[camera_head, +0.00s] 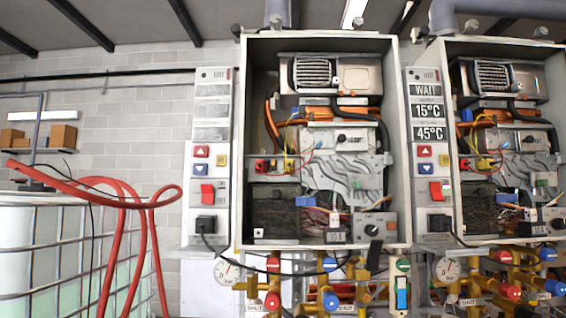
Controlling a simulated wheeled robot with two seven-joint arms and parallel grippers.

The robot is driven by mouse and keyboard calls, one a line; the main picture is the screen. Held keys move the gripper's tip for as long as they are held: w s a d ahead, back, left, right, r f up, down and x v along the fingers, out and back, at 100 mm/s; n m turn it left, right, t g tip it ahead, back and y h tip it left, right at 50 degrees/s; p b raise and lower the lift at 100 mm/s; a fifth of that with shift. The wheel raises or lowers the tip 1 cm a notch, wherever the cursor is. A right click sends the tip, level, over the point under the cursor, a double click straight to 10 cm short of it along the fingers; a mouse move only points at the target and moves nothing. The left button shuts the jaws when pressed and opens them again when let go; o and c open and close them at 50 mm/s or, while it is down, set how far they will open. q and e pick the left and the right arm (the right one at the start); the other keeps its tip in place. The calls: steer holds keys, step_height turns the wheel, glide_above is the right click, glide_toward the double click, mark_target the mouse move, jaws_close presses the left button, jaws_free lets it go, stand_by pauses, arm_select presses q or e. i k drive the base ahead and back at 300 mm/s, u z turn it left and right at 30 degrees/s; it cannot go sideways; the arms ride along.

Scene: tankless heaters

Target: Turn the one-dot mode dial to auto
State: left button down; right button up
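Two open heater cabinets hang on the wall, a left one (397,120) and a right one (546,40). At the left cabinet's lower right is a grey switch box with a black round dial (371,230) and small lettering around it. The right cabinet has a similar dial (557,223) at the picture's right edge. Smaller black knobs sit higher up, one in the left cabinet (341,139) and one in the right (528,139). Dot marks and the dials' exact settings are too small to read. Neither of my grippers is in view.
A dark strip (374,254) hangs just below the left dial. Pipes and coloured valve handles (330,300) crowd the space under the cabinets. A control panel (430,150) reads WAIT, 15°C and 45°C. A red hose (135,205) loops over a caged tank (40,250) at left.

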mark_target(370, 231)
steer(key=k, duration=0.4)
steer(key=u, duration=0.25)
steer(key=i, duration=1.2)
steer(key=z, duration=0.95)
